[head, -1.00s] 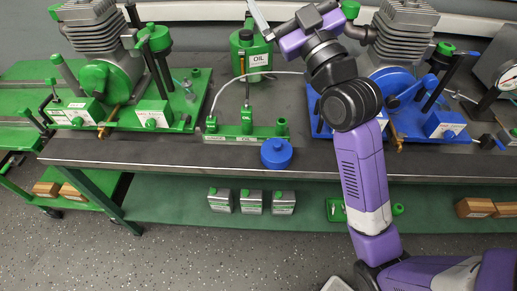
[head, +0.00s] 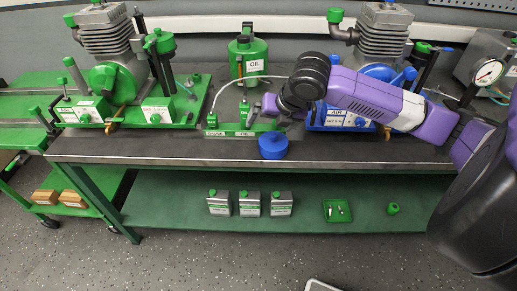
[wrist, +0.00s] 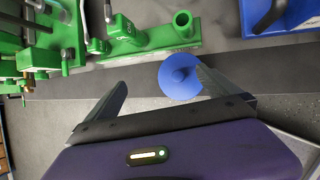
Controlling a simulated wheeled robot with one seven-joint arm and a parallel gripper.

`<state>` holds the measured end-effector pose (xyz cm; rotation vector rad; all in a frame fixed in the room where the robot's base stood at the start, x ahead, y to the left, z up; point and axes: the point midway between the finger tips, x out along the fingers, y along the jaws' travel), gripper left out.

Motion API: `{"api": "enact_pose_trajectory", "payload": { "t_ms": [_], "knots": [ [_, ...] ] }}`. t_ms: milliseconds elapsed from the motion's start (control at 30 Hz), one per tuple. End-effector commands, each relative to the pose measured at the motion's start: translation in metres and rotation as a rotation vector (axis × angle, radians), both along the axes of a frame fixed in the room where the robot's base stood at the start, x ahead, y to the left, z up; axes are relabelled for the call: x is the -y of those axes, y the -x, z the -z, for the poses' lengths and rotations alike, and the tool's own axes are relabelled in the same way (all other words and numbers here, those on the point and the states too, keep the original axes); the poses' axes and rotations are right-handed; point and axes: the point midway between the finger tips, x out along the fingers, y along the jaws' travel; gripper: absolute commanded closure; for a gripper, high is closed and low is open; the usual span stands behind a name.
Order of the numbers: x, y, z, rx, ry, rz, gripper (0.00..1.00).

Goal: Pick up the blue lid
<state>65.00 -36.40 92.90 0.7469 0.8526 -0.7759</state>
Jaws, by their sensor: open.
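The blue lid (head: 273,147) lies on the dark bench top near its front edge, in front of the green base with the oil fittings. In the wrist view the round blue lid (wrist: 178,82) has a raised knob in its middle. My gripper (wrist: 161,78) is open and empty. The lid shows beyond the fingers, toward the right finger, which overlaps its right edge. I cannot tell the height of the fingers above the lid. In the head view my purple gripper (head: 268,104) is behind the lid, its fingers hard to make out.
The green fitting base (head: 240,131) stands just behind the lid. A green engine stand (head: 115,110) is at left, a blue one (head: 340,119) at right. A green oil can (head: 247,56) stands at the back. Silver cans (head: 250,204) and a green tray (head: 337,210) are on the lower shelf.

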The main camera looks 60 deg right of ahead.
Motion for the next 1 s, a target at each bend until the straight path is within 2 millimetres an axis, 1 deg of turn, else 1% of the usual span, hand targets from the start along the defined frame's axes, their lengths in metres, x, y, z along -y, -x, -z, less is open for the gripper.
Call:
{"api": "enact_pose_trajectory", "payload": {
  "t_ms": [33,133,200,300,367,667,900,1000],
  "knots": [
    [-0.002,0.011,0.01,-0.068,0.008,-0.042,0.0],
    [-0.002,0.028,0.017,-0.173,0.037,-0.124,0.0],
    [-0.003,0.035,0.02,-0.222,0.053,-0.176,0.0],
    [-0.002,0.04,0.021,-0.259,0.074,-0.225,0.0],
    [-0.001,0.039,0.024,-0.263,0.08,-0.24,0.0],
    [0.007,0.029,0.049,-0.26,0.082,-0.243,0.0],
    [0.019,0.019,0.079,-0.26,0.081,-0.241,0.0],
    [0.021,0.016,0.088,-0.258,0.081,-0.243,0.0]
  ]
}}
